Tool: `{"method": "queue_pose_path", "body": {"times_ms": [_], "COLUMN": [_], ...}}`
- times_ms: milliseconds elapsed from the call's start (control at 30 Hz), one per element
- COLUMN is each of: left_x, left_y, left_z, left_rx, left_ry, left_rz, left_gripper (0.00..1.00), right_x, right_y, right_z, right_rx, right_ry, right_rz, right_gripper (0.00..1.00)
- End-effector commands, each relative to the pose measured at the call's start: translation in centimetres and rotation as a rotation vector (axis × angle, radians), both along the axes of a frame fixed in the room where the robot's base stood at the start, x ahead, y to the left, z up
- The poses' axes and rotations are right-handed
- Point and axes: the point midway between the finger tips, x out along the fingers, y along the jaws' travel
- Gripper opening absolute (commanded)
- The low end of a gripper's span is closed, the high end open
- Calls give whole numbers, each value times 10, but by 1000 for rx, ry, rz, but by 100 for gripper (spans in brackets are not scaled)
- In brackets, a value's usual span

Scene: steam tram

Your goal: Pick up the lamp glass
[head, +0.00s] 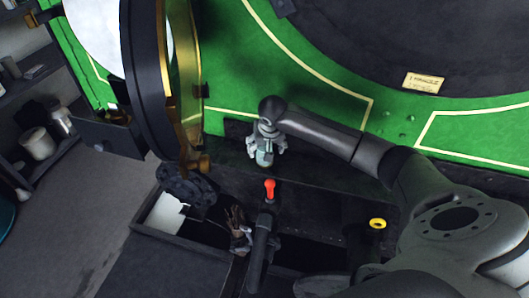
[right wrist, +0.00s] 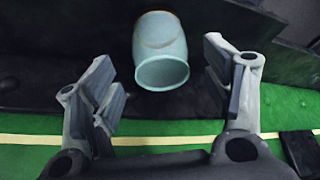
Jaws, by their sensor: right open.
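The lamp glass (right wrist: 160,50) is a pale blue-green, open-ended glass with a rounded body. In the right wrist view it lies ahead of and between the fingers, with its open rim facing me. In the head view the glass (head: 264,158) shows at the fingertips, on or just above a dark ledge. My right gripper (head: 266,148) is open, with one finger on each side of the glass. In the right wrist view its fingers (right wrist: 160,78) stand clear of the glass, with a gap on both sides. My left gripper is not in view.
A red-knobbed lever (head: 269,189) stands just in front of the gripper. A large round brass-rimmed door (head: 150,75) stands at the left. A yellow ring (head: 377,223) is at the right. Green panels with cream lines (head: 320,105) lie behind. Shelves with jars (head: 37,143) are at far left.

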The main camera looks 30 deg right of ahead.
Motion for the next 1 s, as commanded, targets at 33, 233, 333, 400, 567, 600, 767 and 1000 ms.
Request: {"method": "queue_pose_path", "body": {"times_ms": [33,233,333,400,567,600,767,1000], "left_x": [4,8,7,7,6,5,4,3], "left_y": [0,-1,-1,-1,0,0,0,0], "left_z": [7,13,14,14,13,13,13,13], "left_rx": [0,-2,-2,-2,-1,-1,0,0], "left_ry": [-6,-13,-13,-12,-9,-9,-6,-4], "left_rz": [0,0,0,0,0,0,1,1], "left_gripper": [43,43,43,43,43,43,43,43], "right_x": [3,12,14,15,15,15,15,15], "right_y": [-1,-4,-5,-5,-5,-5,-5,-5], "right_z": [-3,-26,-32,-34,-35,-35,-35,-35], "right_rx": [1,1,0,0,0,0,0,0], "right_ry": [3,3,1,1,0,0,0,0], "right_rz": [-1,0,0,0,1,1,1,1], "right_gripper": [72,72,72,72,72,72,55,25]}}
